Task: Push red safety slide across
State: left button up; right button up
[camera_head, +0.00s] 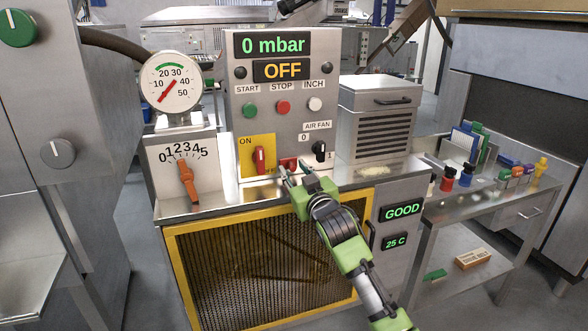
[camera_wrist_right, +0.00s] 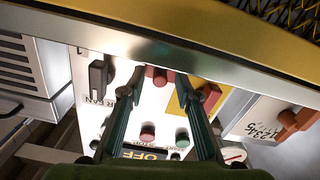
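A small red block (camera_head: 289,163) sits low on the grey control panel (camera_head: 240,110), partly hidden by my right gripper. To its left, a red handle (camera_head: 259,160) stands upright on a yellow plate marked ON. I cannot tell for sure which is the safety slide. My right gripper (camera_head: 291,173) is at the red block, its fingers apart and nothing held between them. In the right wrist view the red block (camera_wrist_right: 157,74) shows between the two fingertips (camera_wrist_right: 158,82). I cannot tell whether they touch it. My left gripper is not in view.
A black air fan knob (camera_head: 320,151) is just right of the gripper. The panel reads 0 mbar and OFF. An orange dial lever (camera_head: 187,187) and a gauge (camera_head: 171,82) are at left. The metal ledge (camera_head: 345,179) and yellow-framed mesh door (camera_head: 265,262) lie below.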

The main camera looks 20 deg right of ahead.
jog(key=shift+w, duration=0.2)
grip_shut()
jog(key=shift+s+a, duration=0.1)
jog(key=shift+a, duration=2.15)
jog(key=shift+d, duration=0.1)
